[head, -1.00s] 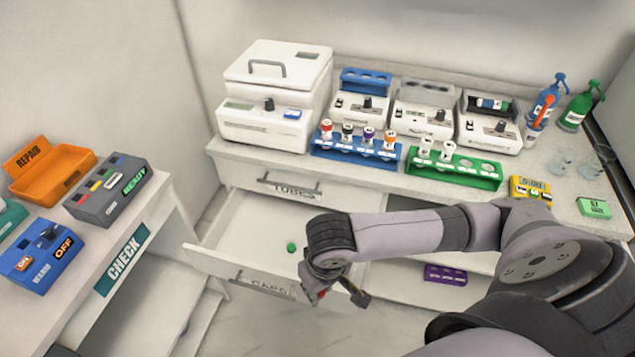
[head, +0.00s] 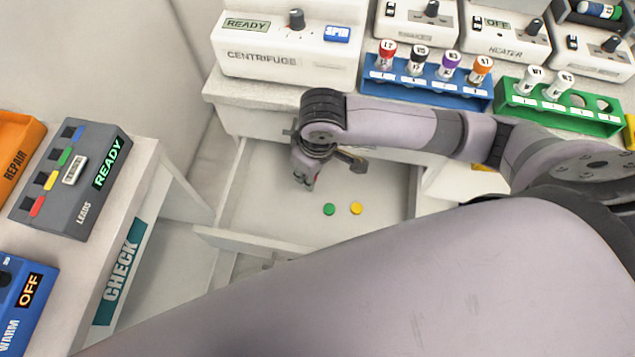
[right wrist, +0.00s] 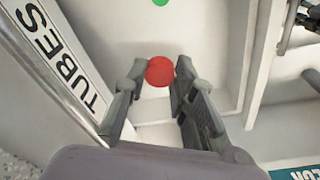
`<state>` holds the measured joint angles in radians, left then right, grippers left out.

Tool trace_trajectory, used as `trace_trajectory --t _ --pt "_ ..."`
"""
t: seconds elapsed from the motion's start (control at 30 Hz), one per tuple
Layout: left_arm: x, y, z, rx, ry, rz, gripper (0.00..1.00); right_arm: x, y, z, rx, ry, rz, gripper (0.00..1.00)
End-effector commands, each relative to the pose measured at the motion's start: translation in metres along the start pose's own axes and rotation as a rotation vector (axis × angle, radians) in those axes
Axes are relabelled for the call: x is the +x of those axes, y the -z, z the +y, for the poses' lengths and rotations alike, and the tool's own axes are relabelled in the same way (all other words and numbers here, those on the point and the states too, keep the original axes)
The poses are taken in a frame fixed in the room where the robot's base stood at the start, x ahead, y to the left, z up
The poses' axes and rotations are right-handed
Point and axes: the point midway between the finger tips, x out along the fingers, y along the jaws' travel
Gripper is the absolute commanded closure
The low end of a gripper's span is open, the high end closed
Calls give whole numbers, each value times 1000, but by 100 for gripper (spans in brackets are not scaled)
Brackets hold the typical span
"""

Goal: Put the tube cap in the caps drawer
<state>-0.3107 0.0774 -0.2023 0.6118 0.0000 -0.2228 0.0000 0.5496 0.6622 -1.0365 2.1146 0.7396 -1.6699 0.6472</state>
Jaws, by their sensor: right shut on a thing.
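The red tube cap (right wrist: 160,71) is between the fingertips of my right gripper (right wrist: 158,82) in the right wrist view. In the head view this gripper (head: 328,178) points down over the inside of the open caps drawer (head: 262,240). A green cap (head: 329,209) and a yellow cap (head: 356,208) lie on the drawer floor, just in front of the gripper. The drawer's front label is hidden in the head view now by a large grey part of my body. My left gripper is not in view.
The tubes drawer front (right wrist: 62,62) runs close along the left of the gripper in the right wrist view. Above in the head view stand the centrifuge (head: 290,45), a blue tube rack (head: 425,88) and a green rack (head: 560,110). The check bench (head: 150,185) stands left.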

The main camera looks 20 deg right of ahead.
Motion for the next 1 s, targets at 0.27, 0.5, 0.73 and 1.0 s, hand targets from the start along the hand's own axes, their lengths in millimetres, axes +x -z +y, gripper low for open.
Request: trace_trajectory --t 0.27,0.5,0.73,1.0 --pt "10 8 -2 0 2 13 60 77 -11 0 2 -1 -4 83" --pt "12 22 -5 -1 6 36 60 111 -13 -1 3 0 0 83" --pt "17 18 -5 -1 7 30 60 140 -18 0 3 -2 -2 83" --pt "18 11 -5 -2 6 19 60 156 -19 -1 1 -1 0 83"
